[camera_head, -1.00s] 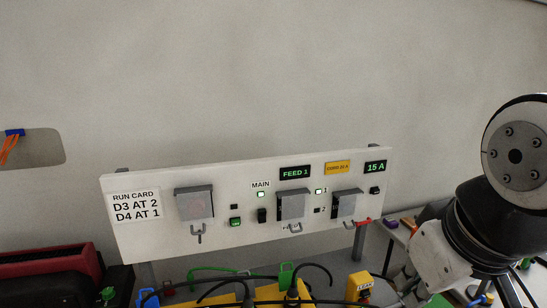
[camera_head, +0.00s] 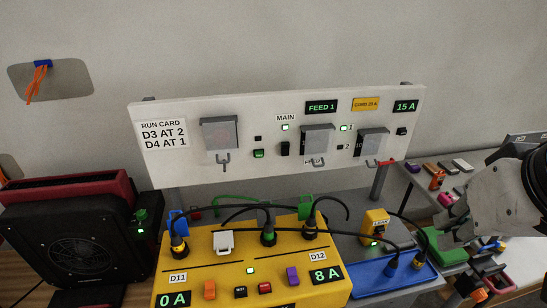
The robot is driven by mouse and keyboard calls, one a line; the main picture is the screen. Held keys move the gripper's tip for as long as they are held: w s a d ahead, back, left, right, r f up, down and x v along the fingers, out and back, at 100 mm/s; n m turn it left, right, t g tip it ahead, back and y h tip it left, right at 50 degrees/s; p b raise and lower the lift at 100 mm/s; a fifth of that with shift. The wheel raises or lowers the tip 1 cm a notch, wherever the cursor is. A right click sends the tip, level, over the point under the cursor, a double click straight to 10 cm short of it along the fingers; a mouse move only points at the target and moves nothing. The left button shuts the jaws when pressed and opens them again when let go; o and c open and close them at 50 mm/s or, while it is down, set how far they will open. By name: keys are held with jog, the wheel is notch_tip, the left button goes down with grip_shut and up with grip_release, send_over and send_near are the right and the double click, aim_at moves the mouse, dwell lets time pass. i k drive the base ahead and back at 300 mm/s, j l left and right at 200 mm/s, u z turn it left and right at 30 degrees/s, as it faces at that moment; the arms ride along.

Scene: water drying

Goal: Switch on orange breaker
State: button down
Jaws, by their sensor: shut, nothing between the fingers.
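A purple breaker (camera_head: 292,275) sits on the same face near the D12 label and the 8 A display (camera_head: 326,274). Black and red buttons lie between them.
Black cables arch over the box's plugs (camera_head: 268,238). A white panel (camera_head: 185,170) with RUN CARD, covered switches and lit displays stands behind. A black fan unit (camera_head: 70,250) is at left. A blue tray (camera_head: 370,290) and small yellow box (camera_head: 375,224) are at right.

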aim_at(210, 293)
jog(key=u, duration=1.25)
jog(key=z, duration=1.15)
jog(key=j+u, duration=0.15)
jog(key=u, duration=0.3)
jog(key=j+u, duration=0.2)
jog(key=u, duration=0.3)
jog(key=k+u, duration=0.1)
jog(key=u, duration=0.2)
jog(key=k+l+u, duration=0.1)
jog(key=u, duration=0.2)
